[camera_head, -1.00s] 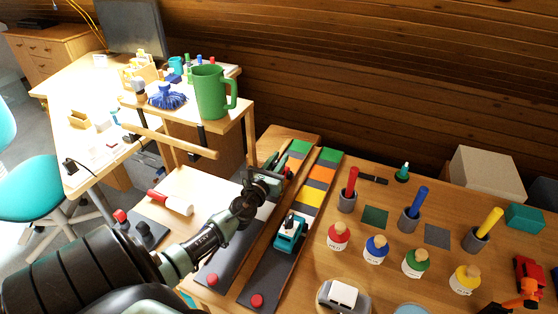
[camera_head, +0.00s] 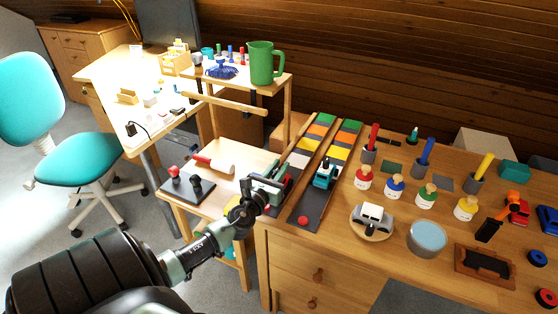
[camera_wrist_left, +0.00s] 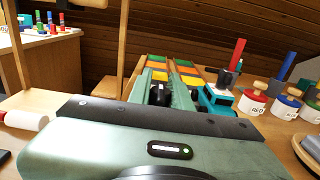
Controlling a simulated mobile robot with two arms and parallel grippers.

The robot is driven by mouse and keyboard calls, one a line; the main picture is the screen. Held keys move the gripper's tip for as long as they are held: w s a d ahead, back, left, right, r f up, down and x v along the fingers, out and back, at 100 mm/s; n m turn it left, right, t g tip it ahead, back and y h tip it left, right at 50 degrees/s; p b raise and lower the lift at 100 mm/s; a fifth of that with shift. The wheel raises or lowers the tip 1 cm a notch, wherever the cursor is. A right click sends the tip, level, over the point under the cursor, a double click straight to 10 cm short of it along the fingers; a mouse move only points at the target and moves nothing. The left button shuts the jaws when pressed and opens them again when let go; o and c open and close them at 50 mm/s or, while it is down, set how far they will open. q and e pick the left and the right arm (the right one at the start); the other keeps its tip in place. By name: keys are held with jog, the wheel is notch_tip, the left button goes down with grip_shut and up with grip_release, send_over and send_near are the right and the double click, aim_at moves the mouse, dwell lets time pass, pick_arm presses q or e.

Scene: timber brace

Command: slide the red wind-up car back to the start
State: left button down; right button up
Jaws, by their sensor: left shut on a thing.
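My left gripper (camera_head: 272,180) is low over the near, dark part of the left lane (camera_head: 305,143), its jaws shut on the red wind-up car. The gripper hides nearly all of the car. In the left wrist view only a dark part of the red wind-up car (camera_wrist_left: 160,94) shows between the green fingers. The left lane has colored bands at its far end and a red button (camera_head: 267,209) at its near end. A teal car (camera_head: 326,173) stands on the parallel right lane (camera_head: 312,203). My right gripper is not in view.

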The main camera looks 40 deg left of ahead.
aim_at(273, 177)
pick_arm(q)
jog(key=shift+d+f, duration=0.1)
jog(key=c, duration=1.4)
grip_release()
jog(key=shift+s, duration=0.15)
jog(key=shift+c, duration=0.2)
jog(key=shift+b+v, duration=0.4)
jog(key=shift+v, duration=3.55)
